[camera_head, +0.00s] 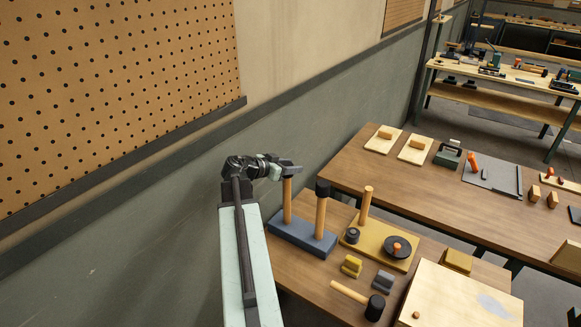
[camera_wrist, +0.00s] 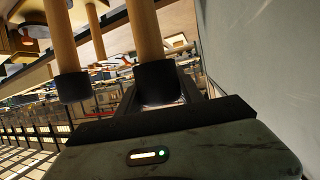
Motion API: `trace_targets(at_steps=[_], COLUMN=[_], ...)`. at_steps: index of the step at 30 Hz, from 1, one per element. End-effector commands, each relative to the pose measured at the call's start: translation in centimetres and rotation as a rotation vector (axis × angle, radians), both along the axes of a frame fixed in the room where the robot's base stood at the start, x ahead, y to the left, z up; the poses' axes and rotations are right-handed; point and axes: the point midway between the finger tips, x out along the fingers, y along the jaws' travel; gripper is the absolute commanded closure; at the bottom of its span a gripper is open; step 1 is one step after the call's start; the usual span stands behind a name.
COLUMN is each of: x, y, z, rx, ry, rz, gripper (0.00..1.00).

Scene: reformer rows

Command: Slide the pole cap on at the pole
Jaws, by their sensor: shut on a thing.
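My gripper (camera_head: 287,170) is at the top of the left wooden pole (camera_head: 287,202) on the blue base (camera_head: 285,233). In the wrist view, it is shut on a black pole cap (camera_wrist: 158,82), with a finger on each side. The pole (camera_wrist: 143,28) meets this cap in line with it; how far the cap is on the pole is hidden. The right pole (camera_head: 320,216) on the same base wears a black cap (camera_head: 322,188), which also shows in the wrist view (camera_wrist: 72,86). Both poles stand upright.
A yellow base (camera_head: 383,262) holds a wooden pole (camera_head: 365,205), a small black piece (camera_head: 352,235) and a black disc (camera_head: 388,247). A mallet (camera_head: 374,307) and small blocks lie in front. A wall (camera_head: 170,235) stands close on the left.

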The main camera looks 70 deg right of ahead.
Motion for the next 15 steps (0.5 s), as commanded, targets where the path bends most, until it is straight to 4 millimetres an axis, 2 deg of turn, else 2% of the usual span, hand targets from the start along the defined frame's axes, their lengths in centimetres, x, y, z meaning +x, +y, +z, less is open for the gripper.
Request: trace_targets(at_steps=[15], x=[0.0], y=[0.0], z=[-1.4], rx=[0.0], ry=[0.0], rz=[0.0], gripper=[0.96])
